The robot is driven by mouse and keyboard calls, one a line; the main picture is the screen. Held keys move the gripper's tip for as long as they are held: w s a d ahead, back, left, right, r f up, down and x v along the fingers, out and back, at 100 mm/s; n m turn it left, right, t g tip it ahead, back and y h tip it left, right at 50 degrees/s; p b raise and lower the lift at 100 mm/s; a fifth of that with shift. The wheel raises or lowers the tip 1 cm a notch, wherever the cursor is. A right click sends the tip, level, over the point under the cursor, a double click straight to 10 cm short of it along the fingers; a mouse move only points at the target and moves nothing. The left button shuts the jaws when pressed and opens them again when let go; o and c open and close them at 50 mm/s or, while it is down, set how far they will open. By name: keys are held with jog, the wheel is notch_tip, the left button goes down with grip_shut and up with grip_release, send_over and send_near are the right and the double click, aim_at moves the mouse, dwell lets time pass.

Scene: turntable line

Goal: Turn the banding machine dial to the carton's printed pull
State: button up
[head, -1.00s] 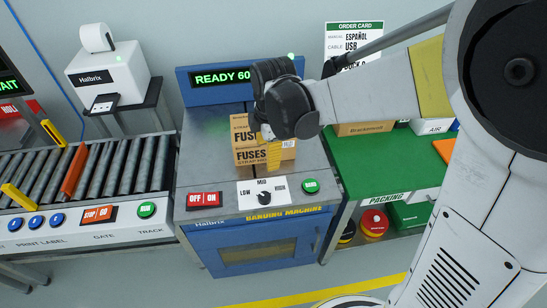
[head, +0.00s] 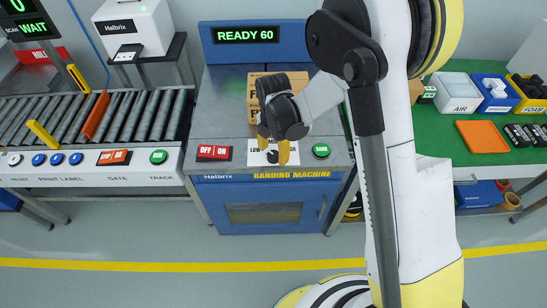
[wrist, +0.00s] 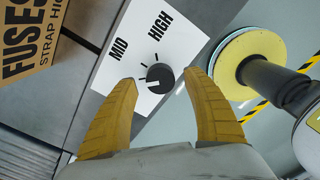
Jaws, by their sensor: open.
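The banding machine (head: 212,120) has a white dial panel (wrist: 112,73) with a black dial (wrist: 160,78). MID and HIGH show in the wrist view; in the head view LOW shows partly beside my gripper. I cannot clearly tell where the dial's pointer rests. My gripper (head: 277,157) is over the panel and hides most of the dial in the head view. In the wrist view its yellow fingers (wrist: 162,80) are open, with the dial framed between the tips, apparently untouched. The carton (head: 254,92) stands behind the gripper; its side in the wrist view (wrist: 33,38) reads FUSES, STRAP HI, cut off by the frame.
The machine's display (head: 247,36) reads READY 60. Red OFF/ON buttons (head: 214,152) lie left of the panel and a green RUN button (head: 321,150) right. A roller conveyor (head: 150,118) is at left; a green packing table (head: 462,150) with bins is at right.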

jog(key=shift+f, duration=0.7)
jog(key=c, duration=1.2)
